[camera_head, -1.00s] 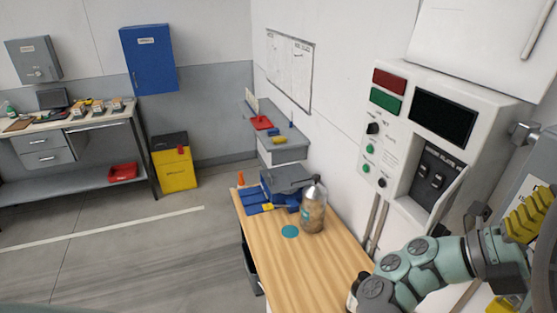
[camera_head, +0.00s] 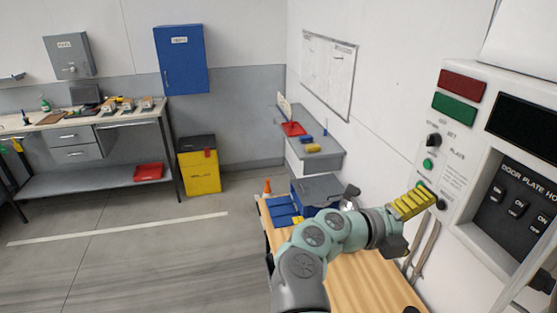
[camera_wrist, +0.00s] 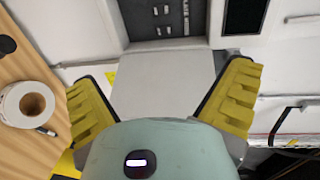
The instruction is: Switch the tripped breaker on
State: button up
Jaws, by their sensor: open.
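The breaker recess (camera_head: 492,222) is in the white control panel (camera_head: 464,158) at the right of the head view, under a "DOOR PLATE" label. Dark breaker switches (camera_head: 518,208) sit in a row inside. I cannot tell which one is tripped. My gripper (camera_head: 414,203), with yellow ribbed fingers, is just left of the recess and apart from the switches. In the wrist view my gripper (camera_wrist: 160,100) is open and empty, its fingers wide apart. The recess (camera_wrist: 127,35) is at the top, with a pale flat plate (camera_wrist: 160,82) between the fingers.
A wooden bench (camera_head: 370,285) stands below my arm, with blue bins (camera_head: 283,207) at its far end. A tape roll (camera_wrist: 27,104) lies on wood in the wrist view. Buttons and a knob (camera_head: 433,140) project from the panel near my gripper. Open floor (camera_head: 130,255) is at left.

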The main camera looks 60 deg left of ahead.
jog(key=x, duration=0.6)
dwell(0.5)
